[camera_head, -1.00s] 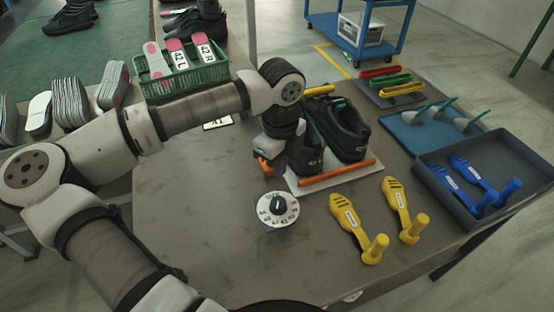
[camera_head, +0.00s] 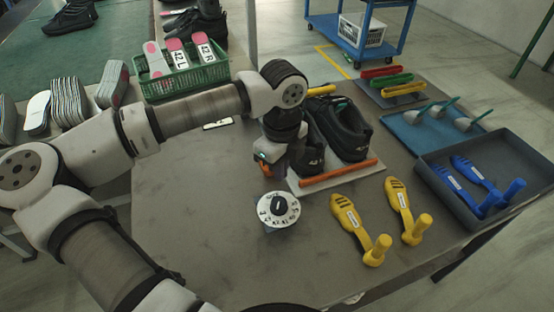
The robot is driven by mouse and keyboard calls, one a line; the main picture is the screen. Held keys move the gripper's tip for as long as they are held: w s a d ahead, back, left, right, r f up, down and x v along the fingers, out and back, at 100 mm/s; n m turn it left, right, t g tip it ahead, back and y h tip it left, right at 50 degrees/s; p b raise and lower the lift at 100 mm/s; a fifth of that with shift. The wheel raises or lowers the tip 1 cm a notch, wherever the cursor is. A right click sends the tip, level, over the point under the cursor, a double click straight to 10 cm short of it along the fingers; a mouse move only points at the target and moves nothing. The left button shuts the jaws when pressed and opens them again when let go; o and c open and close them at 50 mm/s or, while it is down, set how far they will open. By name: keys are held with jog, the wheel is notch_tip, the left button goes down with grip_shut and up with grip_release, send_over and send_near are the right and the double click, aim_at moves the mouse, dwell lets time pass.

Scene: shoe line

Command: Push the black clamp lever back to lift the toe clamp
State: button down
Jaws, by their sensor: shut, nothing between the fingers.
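My gripper (camera_head: 268,162) points down at the left edge of the pale board (camera_head: 312,185). It is shut, and its tips are small and partly hidden by the wrist. A pair of black shoes (camera_head: 345,130) stands on the board; the left one is partly behind my wrist. An orange bar (camera_head: 338,173) lies across the board's front edge, just right of my gripper. A yellow bar (camera_head: 320,90) shows behind the shoes. I cannot make out the black clamp lever or tell which part is the toe clamp; my wrist covers part of that area.
A white numbered dial (camera_head: 278,210) with a black knob stands just in front of my gripper. Yellow shoe-shaped pieces (camera_head: 352,222) lie to the right, near a dark tray (camera_head: 440,193) of blue ones. A green basket (camera_head: 185,82) stands behind my arm. The table's front left is clear.

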notch_tip(320, 180, up, 9)
jog(key=p, duration=0.4)
jog(key=shift+d, duration=0.15)
dwell(0.4)
jog(key=shift+s, duration=0.1)
dwell(0.4)
